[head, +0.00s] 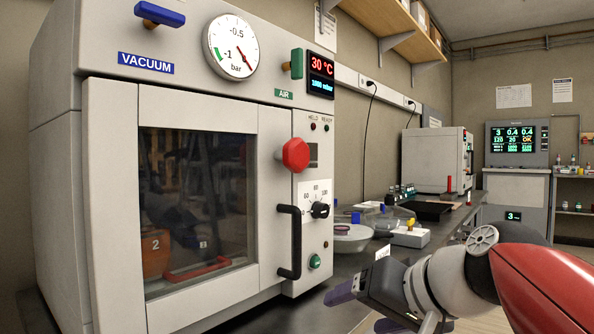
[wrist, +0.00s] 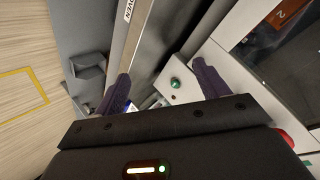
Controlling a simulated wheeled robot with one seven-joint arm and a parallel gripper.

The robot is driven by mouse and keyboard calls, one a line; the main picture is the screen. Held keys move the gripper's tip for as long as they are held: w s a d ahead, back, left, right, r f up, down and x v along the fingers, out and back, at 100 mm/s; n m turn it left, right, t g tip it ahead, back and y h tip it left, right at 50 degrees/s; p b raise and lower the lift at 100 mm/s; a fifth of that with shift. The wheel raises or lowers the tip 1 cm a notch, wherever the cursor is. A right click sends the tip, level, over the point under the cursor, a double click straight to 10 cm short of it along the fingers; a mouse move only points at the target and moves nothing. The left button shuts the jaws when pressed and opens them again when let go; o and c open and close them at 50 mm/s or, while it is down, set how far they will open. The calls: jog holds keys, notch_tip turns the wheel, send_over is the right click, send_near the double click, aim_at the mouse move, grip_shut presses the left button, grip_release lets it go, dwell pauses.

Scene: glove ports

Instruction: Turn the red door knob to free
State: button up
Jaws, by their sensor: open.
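The red door knob (head: 293,154) sits on the right front edge of the grey vacuum oven (head: 120,70), beside the door (head: 112,200) and above the black handle (head: 290,240). The door looks closed. My gripper (head: 355,308) is low and right of the knob in the head view, apart from it. In the wrist view my gripper (wrist: 163,88) is open with nothing between its dark fingers. The oven's panel with a green button (wrist: 174,84) shows beyond them. A red patch (wrist: 286,136) is mostly hidden behind the gripper body; I cannot tell if it is the knob.
A blue vacuum handle (head: 160,14), a gauge (head: 233,47) and a green air handle (head: 296,64) are above the knob. A black dial (head: 320,210) is below it. Bowls and small items stand on the bench to the right. The space before the knob looks clear.

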jog(key=w+a+r+t+y+b, duration=0.1)
jog(key=w+r+y, duration=0.1)
jog(key=r, duration=0.3)
jog(key=w+a+r+t+y, duration=0.1)
jog(key=w+r, duration=0.2)
jog(key=r, duration=0.3)
jog(key=n+y+b, duration=0.1)
jog(key=n+y, duration=0.1)
jog(key=y, duration=0.2)
send_near(302, 157)
jog(key=x, duration=0.4)
jog(key=p+x, duration=0.1)
jog(key=x, duration=0.6)
jog(key=c, duration=1.4)
